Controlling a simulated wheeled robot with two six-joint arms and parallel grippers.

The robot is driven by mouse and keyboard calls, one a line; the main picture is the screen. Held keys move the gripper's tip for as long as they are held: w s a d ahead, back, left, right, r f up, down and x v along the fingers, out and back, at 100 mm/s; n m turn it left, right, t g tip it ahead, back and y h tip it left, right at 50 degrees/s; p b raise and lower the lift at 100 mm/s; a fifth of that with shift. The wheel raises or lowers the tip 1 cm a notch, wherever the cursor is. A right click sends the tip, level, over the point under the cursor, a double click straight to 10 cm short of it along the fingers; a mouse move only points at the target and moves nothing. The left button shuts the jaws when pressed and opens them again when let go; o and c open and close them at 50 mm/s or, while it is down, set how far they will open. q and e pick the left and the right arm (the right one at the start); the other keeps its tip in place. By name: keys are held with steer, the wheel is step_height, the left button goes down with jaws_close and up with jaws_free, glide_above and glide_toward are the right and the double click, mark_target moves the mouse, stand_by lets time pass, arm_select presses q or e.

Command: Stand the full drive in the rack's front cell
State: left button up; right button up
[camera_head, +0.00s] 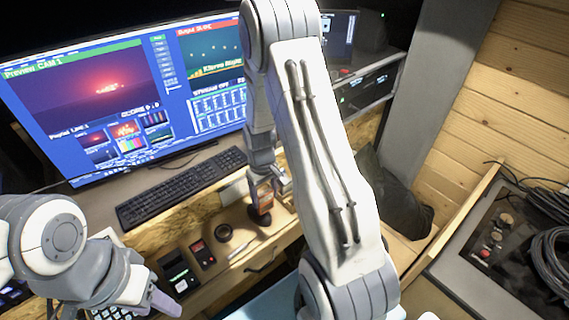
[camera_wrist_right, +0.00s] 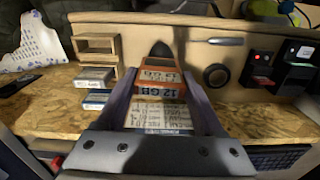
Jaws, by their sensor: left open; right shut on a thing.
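My right gripper (camera_wrist_right: 165,90) is shut on a drive (camera_wrist_right: 160,112) with an orange end marked in GB and a white printed label. In the head view the orange drive (camera_head: 262,198) shows beside my right arm, above the wooden desk. A small wooden rack with open cells (camera_wrist_right: 113,58) stands at the left in the right wrist view, apart from the held drive. My arm seems to hide it in the head view. My left gripper (camera_head: 150,300) is open and empty at the lower left, over the desk's front area.
A keyboard (camera_head: 180,187) and monitor (camera_head: 75,90) stand behind.

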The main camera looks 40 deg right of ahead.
steer(key=d+r+p, duration=0.1)
steer(key=d+r, duration=0.2)
steer(key=d, duration=0.9)
steer(key=shift+s+r+p, duration=0.2)
steer(key=shift+r+p, duration=0.1)
steer(key=shift+p, duration=0.05)
steer(key=shift+s, duration=0.1)
steer(key=shift+f+b, duration=1.65)
steer(key=shift+f, duration=0.75)
steer(key=shift+f+b, duration=1.95)
steer(key=shift+f, duration=0.8)
steer(key=o, duration=1.4)
steer(key=shift+o, duration=0.2)
step_height(320, 180, up, 10)
steer(key=b, duration=0.1)
steer(key=shift+r, duration=0.25)
